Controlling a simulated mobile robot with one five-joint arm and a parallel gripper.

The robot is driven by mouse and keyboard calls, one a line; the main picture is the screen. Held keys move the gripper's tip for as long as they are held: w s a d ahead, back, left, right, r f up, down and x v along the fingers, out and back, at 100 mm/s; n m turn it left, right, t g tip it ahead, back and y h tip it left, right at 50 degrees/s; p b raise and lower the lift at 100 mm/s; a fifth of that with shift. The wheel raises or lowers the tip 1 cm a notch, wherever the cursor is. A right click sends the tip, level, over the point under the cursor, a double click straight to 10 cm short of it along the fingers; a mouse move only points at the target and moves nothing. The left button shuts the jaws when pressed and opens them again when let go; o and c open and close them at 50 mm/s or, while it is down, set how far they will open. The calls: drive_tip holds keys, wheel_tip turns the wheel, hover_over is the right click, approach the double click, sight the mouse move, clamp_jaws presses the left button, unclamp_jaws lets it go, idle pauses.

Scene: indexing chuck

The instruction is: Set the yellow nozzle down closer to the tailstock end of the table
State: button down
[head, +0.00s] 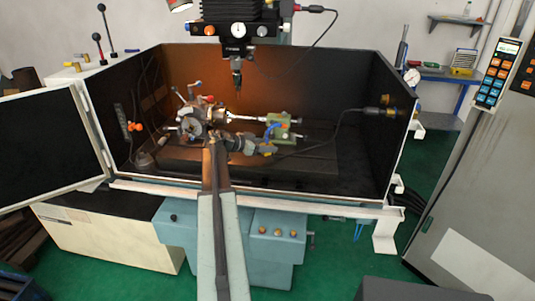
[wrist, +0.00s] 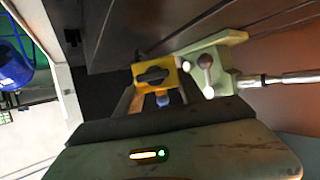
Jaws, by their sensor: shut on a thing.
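The yellow nozzle (wrist: 156,72) shows in the wrist view as a yellow block with a dark bar across its face and a blue part below. My gripper (wrist: 158,92) is shut on it, with a finger on either side. The green tailstock (wrist: 207,64) is close beside the nozzle on the right in that view; whether they touch I cannot tell. In the head view, the tailstock (head: 283,130) stands on the right part of the machine table (head: 185,161). My gripper (head: 268,149) is just in front of it, and I cannot make out the nozzle there.
The indexing chuck (head: 192,123) stands at the left of the table, with a bright rod running toward the tailstock. A spindle head (head: 237,50) hangs above. Dark enclosure walls surround the table, and its front rail (head: 330,203) lies below my arm. Bare table shows right of the tailstock.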

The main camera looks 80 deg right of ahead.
wheel_tip(320, 180, down, 4)
drive_tip(key=b, duration=0.2)
drive_tip(key=shift+r+b, duration=0.15)
drive_tip(key=shift+b, duration=0.15)
drive_tip(key=shift+a+r, duration=0.1)
drive_tip(key=shift+r, duration=0.1)
drive_tip(key=shift+f, duration=0.15)
drive_tip(key=c, duration=0.7)
unclamp_jaws()
drive_tip(key=shift+r+p, duration=0.3)
drive_tip(key=shift+p, duration=0.1)
drive_tip(key=p+v, duration=0.4)
drive_tip(key=v, duration=0.8)
drive_tip(key=shift+f, duration=0.1)
